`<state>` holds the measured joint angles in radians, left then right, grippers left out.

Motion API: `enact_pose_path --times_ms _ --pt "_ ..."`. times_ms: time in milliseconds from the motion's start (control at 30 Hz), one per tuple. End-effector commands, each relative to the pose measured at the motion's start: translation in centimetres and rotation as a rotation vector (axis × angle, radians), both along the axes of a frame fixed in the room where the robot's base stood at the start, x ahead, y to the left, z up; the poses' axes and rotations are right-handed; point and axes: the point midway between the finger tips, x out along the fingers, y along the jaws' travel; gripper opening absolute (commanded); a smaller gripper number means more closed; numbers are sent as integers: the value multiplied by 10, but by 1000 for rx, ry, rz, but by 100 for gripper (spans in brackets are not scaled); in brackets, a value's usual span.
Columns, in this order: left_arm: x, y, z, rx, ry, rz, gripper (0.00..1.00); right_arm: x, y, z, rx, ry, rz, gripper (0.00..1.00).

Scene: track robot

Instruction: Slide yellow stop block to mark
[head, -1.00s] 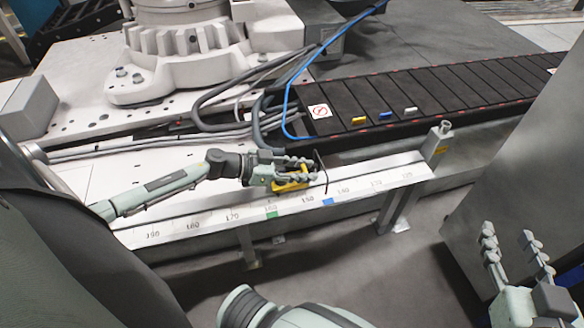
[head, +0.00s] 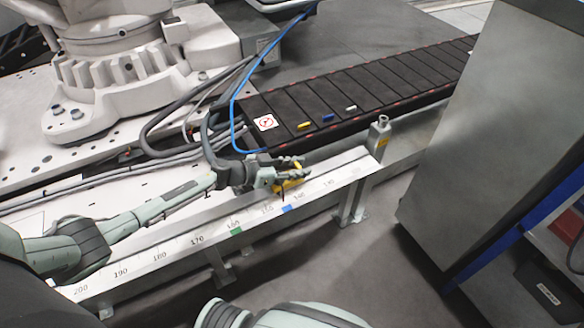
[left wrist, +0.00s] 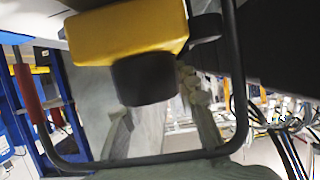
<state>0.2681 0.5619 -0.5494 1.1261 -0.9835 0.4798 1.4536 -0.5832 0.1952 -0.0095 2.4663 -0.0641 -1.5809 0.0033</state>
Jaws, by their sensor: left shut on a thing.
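The yellow stop block (head: 291,185) sits on the pale rail (head: 330,178) with the number scale. My left gripper (head: 287,174) is shut on it from the left and hides part of it. The block is roughly level with the blue mark (head: 287,208) on the rail's front face, to the right of the green mark (head: 236,232). I cannot tell whether it lines up exactly. The left wrist view shows the yellow block (left wrist: 125,32) close up, with a black knob (left wrist: 145,78) under it. My right gripper is out of view.
A black slatted conveyor (head: 370,95) with small yellow, blue and white pieces lies behind the rail. A grey post (head: 379,138) stands at the rail's right end. A blue cable (head: 238,105) arcs behind my gripper. A large grey cabinet (head: 490,130) stands at the right.

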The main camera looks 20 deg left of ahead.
Motion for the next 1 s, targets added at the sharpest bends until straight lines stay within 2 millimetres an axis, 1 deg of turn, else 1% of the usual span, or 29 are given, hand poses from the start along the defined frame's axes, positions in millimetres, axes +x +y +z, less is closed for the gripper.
enact_pose_path --times_ms 67,400,433,567,600,867,1000 --pt "2 -3 1 -3 -1 -1 0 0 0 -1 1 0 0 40" --pt "2 -3 1 -3 -1 -1 0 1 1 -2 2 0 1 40" --pt "2 -3 1 -3 -1 -1 33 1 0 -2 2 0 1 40" --pt "2 -2 1 -3 -1 -1 49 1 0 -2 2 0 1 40" --pt "2 -2 1 -2 -1 -1 52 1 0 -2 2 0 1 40" --pt "1 -1 0 -1 0 0 52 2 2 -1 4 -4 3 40" --pt "-6 7 3 2 0 1 52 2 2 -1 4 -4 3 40"
